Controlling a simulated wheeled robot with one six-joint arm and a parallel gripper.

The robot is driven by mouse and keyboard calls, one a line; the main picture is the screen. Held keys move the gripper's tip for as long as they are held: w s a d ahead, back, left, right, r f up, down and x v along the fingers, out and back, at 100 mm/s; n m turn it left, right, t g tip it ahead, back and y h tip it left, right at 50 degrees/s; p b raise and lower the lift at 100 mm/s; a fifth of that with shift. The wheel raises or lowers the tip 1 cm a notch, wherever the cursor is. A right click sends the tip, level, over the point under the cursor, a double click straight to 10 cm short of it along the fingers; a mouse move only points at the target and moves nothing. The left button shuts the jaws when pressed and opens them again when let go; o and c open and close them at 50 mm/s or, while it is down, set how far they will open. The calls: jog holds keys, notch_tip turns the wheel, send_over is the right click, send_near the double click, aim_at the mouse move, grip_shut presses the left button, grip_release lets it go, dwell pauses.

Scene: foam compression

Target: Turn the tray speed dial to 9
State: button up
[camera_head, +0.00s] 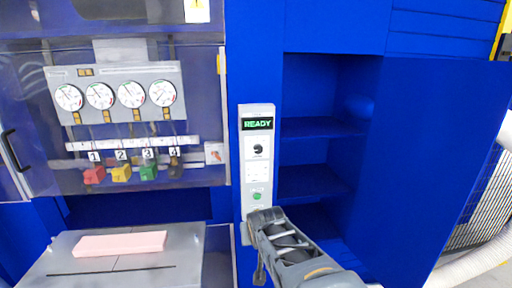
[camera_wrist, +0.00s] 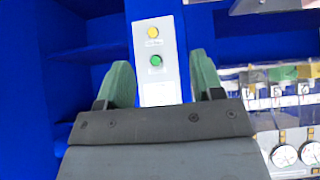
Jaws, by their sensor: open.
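The grey control panel (camera_head: 246,112) stands upright on the blue machine, with a green READY display (camera_head: 257,124) at its top. A black round dial (camera_head: 258,148) sits below the display; its setting is too small to read. A green button (camera_head: 257,196) is lower down. My gripper (camera_wrist: 161,63) is open and empty, its two green fingers apart on either side of the panel in the wrist view. That view is upside down and shows the yellow button (camera_wrist: 153,31) and the green button. The dial is hidden there. In the head view my arm covers the panel's lower end.
An open blue cabinet with shelves (camera_head: 315,127) is right of the panel, its door (camera_head: 435,160) swung out. Left are several gauges (camera_head: 131,94) and coloured blocks (camera_head: 121,173) behind a clear window. A pink foam slab (camera_head: 120,244) lies on a grey tray (camera_head: 190,250).

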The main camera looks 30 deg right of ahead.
jog(key=w+d+r+m+t+h, duration=0.2)
jog(key=w+d+r+t, duration=0.15)
jog(key=d+r, duration=0.25)
jog(key=t+h, duration=0.2)
jog(key=t, duration=0.3)
send_near(259, 151)
jog(key=shift+m+t, duration=0.25)
jog(key=shift+m, duration=0.05)
jog(key=p+x, duration=0.4)
jog(key=x, duration=0.5)
jog(key=shift+w+d, duration=0.1)
jog(key=shift+w, duration=0.1)
jog(key=shift+f, duration=0.1)
jog(key=c, duration=0.9)
